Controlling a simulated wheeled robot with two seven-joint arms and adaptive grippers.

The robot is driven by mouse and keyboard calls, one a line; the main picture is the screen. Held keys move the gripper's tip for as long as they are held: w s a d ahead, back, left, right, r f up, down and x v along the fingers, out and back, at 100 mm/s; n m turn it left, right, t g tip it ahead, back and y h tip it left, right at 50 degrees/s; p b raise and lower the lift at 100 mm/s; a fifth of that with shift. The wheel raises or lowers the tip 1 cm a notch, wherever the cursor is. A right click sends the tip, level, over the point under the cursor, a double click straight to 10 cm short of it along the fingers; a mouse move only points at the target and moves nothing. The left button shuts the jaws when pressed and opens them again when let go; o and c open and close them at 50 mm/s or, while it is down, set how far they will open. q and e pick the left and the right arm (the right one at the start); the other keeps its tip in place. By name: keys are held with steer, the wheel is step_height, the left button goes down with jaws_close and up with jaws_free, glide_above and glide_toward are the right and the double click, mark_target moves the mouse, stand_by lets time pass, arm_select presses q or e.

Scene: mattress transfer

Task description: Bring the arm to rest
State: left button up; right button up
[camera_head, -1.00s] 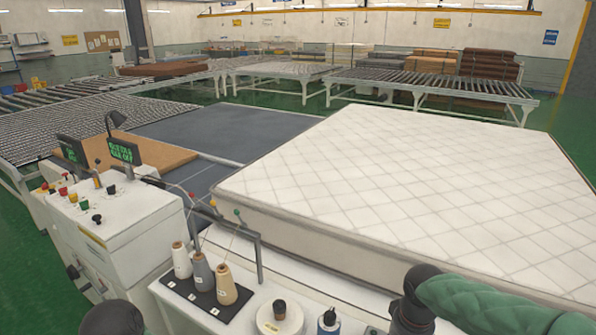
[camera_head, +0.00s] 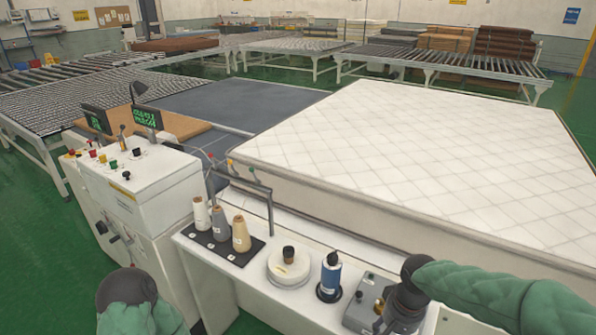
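My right arm, in a green sleeve, comes in from the lower right. Its dark end, the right gripper (camera_head: 396,312), points down over a grey control box (camera_head: 362,312) on the white bench; its fingers cannot be made out. My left arm shows only as a green sleeve with a rounded dark part at the bottom left, and no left fingers are visible. The white quilted mattress (camera_head: 430,160) lies flat on the right, behind the bench and apart from both arms.
The white bench holds thread cones (camera_head: 221,224), a round white tin (camera_head: 288,267) and a blue bottle (camera_head: 330,277). A control cabinet (camera_head: 140,185) with buttons and small screens stands left. Roller tables (camera_head: 60,105) lie beyond. Green floor is clear at lower left.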

steer(key=s+a+f+n+y, duration=0.1)
steer(key=a+f, duration=0.3)
steer(key=f, duration=0.4)
steer(key=s+a+f+y, duration=0.1)
steer(key=a+f, duration=0.3)
steer(key=f, duration=0.5)
steer(key=s+a+f+y, duration=0.1)
steer(key=s+a+f, duration=0.3)
steer(key=s+f, duration=0.6)
step_height(320, 180, down, 3)
steer(key=shift+a+f+m+b, duration=0.1)
steer(key=shift+a+m+b, duration=0.1)
steer(key=shift+m+b, duration=0.1)
